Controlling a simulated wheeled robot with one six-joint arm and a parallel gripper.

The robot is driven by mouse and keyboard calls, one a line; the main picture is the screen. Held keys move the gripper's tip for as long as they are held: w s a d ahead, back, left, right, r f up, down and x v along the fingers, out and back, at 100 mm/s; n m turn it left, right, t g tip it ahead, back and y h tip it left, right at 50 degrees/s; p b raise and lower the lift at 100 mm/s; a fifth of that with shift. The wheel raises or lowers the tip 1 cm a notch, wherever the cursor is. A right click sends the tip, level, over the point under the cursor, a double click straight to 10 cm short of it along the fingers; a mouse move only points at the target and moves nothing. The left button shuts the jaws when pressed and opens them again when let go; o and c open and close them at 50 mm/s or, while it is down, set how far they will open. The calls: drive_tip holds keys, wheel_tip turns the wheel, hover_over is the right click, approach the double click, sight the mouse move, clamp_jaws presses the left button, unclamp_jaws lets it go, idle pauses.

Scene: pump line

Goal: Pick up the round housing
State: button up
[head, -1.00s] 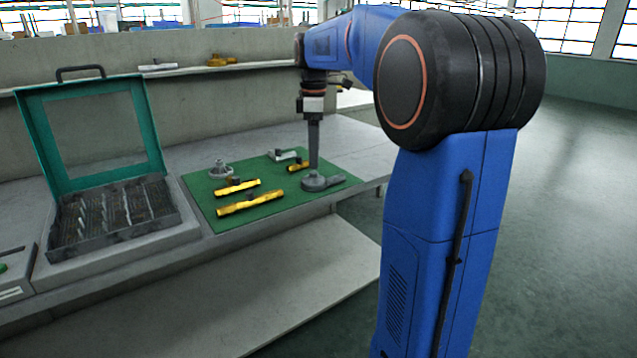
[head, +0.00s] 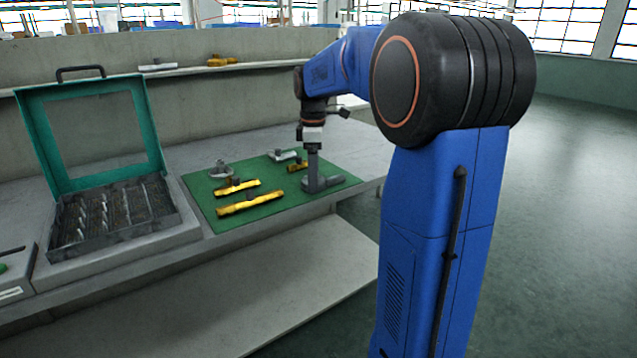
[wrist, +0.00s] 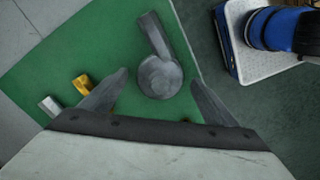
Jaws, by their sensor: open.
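The round housing (head: 337,182), a dark grey round body with a straight arm, lies flat at the right end of the green mat (head: 240,217). In the wrist view the housing (wrist: 160,77) lies between the two spread fingers, its arm pointing up and slightly left. My gripper (head: 313,186) points down at it in the head view and partly hides its round part. The gripper's fingertips (wrist: 159,80) are apart with a gap on both sides of the round body. I cannot tell how far the tips are above the mat.
Two yellow bars (head: 250,203) (head: 237,187) lie left on the mat. A short yellow piece (head: 298,166), a light grey part (head: 284,155) and a grey round flanged part (head: 220,171) lie behind. An open green case (head: 92,190) stands left; a shelf (head: 180,70) runs behind.

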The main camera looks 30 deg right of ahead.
drive_tip(key=c, duration=1.4)
drive_tip(key=shift+r, duration=0.15)
